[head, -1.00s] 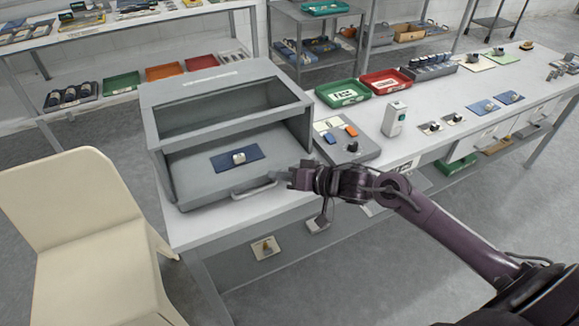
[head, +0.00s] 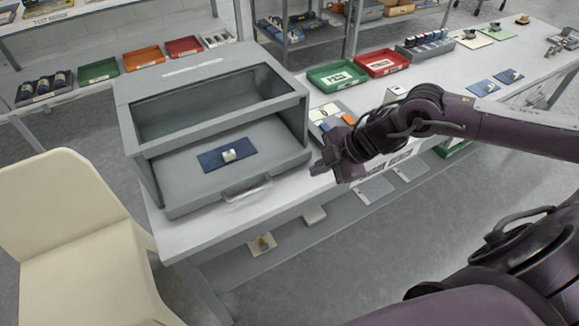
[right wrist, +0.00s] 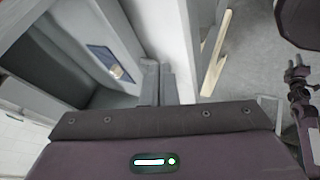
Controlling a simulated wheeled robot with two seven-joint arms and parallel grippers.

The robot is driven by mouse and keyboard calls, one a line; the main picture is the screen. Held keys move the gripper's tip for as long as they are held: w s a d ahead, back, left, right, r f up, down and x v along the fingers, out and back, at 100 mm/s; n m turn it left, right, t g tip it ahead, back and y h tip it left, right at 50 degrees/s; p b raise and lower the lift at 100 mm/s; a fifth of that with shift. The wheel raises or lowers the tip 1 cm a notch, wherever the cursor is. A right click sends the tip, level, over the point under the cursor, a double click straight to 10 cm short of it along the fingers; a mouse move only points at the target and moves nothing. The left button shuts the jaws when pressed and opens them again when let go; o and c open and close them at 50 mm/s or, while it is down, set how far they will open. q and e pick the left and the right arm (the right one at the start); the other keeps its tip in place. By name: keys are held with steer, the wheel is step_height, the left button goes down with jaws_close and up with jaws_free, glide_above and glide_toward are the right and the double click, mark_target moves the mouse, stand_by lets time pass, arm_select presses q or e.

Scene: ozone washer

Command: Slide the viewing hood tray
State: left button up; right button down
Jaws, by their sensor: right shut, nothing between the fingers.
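The grey viewing hood (head: 212,82) stands on the near left end of the white bench, with a dark opening in its sloped top. Its grey tray (head: 190,190) is at the open front, with a bar handle (head: 246,188) on its front edge. A blue mat (head: 212,160) with a small pale block (head: 229,155) lies on the tray; the mat also shows in the right wrist view (right wrist: 102,55). My right gripper (head: 320,163) is shut and empty, right of the handle and apart from it. Its fingers show in the right wrist view (right wrist: 158,85). A gripper-like part, probably my left gripper (right wrist: 298,78), shows at that view's right edge, jaws unclear.
A grey block panel (head: 330,125) sits right of the hood, partly behind my arm. Green (head: 337,77) and red (head: 382,63) trays stand behind it. A cream chair (head: 70,220) is at left. Open floor lies before the bench.

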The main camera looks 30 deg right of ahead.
mark_target(273, 160)
steer(key=x, duration=0.8)
steer(key=shift+w+a, duration=0.1)
steer(key=shift+w, duration=0.05)
steer(key=w+p, duration=0.1)
steer(key=w, duration=0.2)
steer(key=shift+w, duration=0.15)
arm_select(q)
steer(key=shift+w+r, duration=0.5)
steer(key=shift+r, duration=0.2)
arm_select(e)
steer(key=shift+w+f, duration=0.15)
steer(key=shift+w, duration=0.25)
steer(key=shift+w, duration=0.3)
steer(key=w, duration=0.3)
steer(key=shift+w+a, duration=0.15)
steer(key=shift+w, duration=0.6)
arm_select(q)
steer(key=shift+w, duration=0.65)
steer(key=shift+s, duration=0.1)
